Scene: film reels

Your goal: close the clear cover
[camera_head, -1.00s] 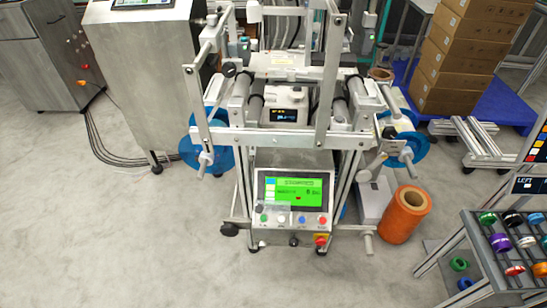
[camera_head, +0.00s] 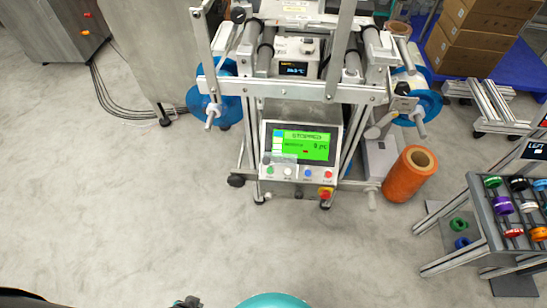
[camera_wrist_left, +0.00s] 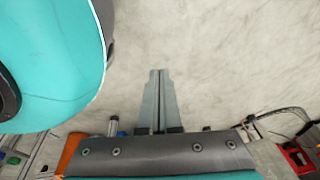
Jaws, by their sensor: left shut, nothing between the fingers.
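The machine's control panel (camera_head: 301,145) faces me in the head view, its green screen reading STOPPED. A faint see-through patch, perhaps the clear cover (camera_head: 282,158), lies at the panel's lower left, by the row of buttons. I cannot tell its hinge or how far open it is. The machine's metal frame (camera_head: 290,91) stands above the panel. My left gripper (camera_wrist_left: 160,78) is shut and empty in the left wrist view, over bare floor. It is well short of the panel, and in the head view little of that arm shows at the bottom edge. My right gripper is not seen.
An orange roll (camera_head: 410,174) stands on the floor right of the machine. A rack (camera_head: 476,210) with several coloured reels is at the right edge. Stacked cartons (camera_head: 470,45) are at the back right. The floor (camera_head: 150,220) before the machine is clear.

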